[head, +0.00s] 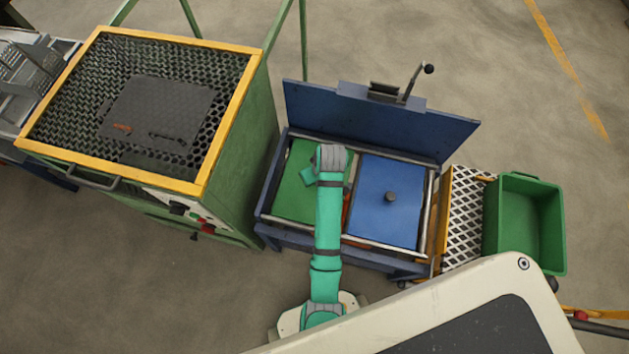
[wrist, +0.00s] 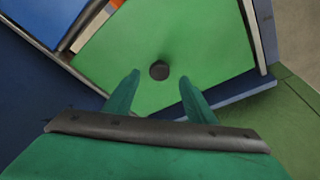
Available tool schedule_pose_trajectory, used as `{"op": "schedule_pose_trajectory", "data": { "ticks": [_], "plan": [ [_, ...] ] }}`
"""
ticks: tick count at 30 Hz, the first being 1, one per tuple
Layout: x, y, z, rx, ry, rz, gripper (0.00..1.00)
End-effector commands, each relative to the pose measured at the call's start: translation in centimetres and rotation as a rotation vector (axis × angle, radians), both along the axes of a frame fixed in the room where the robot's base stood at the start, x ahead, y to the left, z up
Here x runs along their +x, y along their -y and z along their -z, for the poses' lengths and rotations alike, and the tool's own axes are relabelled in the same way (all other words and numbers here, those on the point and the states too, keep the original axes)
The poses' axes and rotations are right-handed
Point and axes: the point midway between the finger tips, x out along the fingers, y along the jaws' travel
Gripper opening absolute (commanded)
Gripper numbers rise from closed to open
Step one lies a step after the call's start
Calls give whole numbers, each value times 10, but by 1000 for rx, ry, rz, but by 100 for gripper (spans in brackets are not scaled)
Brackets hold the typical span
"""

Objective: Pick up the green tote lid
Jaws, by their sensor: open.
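The green tote lid (head: 298,190) is a flat green panel on the left half of the blue bench in the head view, partly hidden behind my arm. In the wrist view the green lid (wrist: 205,60) fills the middle, with a dark round knob (wrist: 159,70) on it. My gripper (wrist: 158,82) is open and empty, its two green fingers apart, one on each side of the knob and slightly short of it in the picture. In the head view my gripper (head: 308,175) is over the lid. I cannot tell how high it is above the lid.
A blue lid (head: 380,215) with a dark knob lies right of the green lid. The bench's upright blue back panel (head: 310,108) stands behind both. A green cabinet (head: 235,165) with a mesh top is close on the left. A green bin (head: 535,220) stands on the right.

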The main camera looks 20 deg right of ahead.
Motion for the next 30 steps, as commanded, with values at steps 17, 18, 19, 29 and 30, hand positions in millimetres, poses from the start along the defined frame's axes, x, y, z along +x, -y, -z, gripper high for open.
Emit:
{"op": "schedule_pose_trajectory", "data": {
  "ticks": [17, 18, 19, 29, 30],
  "plan": [
    [9, 0, 33, 0, 0, 0, 43],
    [9, 0, 33, 0, 0, 0, 34],
    [9, 0, 33, 0, 0, 0, 27],
    [9, 0, 33, 0, 1, 0, 0],
    [9, 0, 33, 0, 1, 0, 0]
  ]
}}
